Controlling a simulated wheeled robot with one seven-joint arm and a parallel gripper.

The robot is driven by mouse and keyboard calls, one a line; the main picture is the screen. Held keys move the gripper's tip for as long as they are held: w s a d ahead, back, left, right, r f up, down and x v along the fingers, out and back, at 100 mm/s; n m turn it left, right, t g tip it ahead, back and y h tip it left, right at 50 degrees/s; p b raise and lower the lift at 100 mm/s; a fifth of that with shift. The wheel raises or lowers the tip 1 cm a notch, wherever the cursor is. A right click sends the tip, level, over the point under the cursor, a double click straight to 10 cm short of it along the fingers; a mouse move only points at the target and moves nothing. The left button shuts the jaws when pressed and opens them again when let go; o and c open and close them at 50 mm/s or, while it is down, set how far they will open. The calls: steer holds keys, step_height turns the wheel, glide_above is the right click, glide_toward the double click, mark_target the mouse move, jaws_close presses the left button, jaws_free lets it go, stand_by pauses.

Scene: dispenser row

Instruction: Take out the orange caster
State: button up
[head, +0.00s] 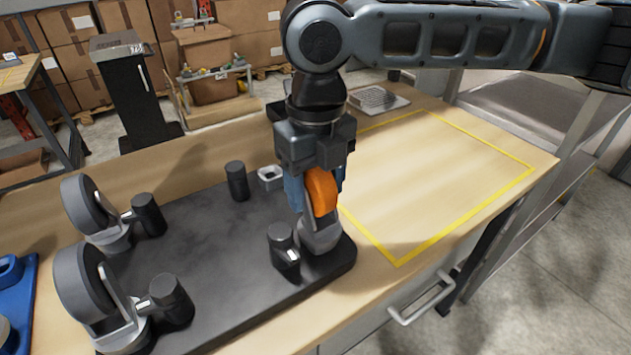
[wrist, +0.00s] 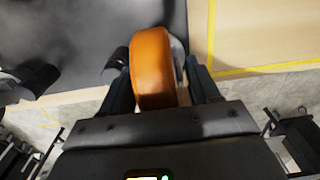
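The orange caster (head: 320,192) stands upright at the right end of the black board, its wheel above a grey base (head: 320,235). The wheel also shows in the wrist view (wrist: 153,70). My gripper (head: 315,195) points down over it, with one blue finger on each side of the wheel. In the wrist view a dark gap shows between the wheel and the right finger, while the left finger is very close. The gripper looks open around the wheel. A black post (head: 281,237) with a short lever stands just left of the caster's base.
The black board (head: 215,255) carries two grey casters (head: 88,205) (head: 85,285), each beside a black post with an arm. Another post (head: 237,181) stands near a small pale square socket (head: 270,176). A yellow-outlined area (head: 440,175) on the right is empty. A blue tray (head: 18,300) is at far left.

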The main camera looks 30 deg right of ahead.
steer(key=c, duration=0.9)
steer(key=shift+c, duration=0.2)
steer(key=shift+r+p, duration=1.95)
steer(key=shift+r, duration=0.25)
steer(key=shift+r+p, duration=1.1)
steer(key=shift+r, duration=1.3)
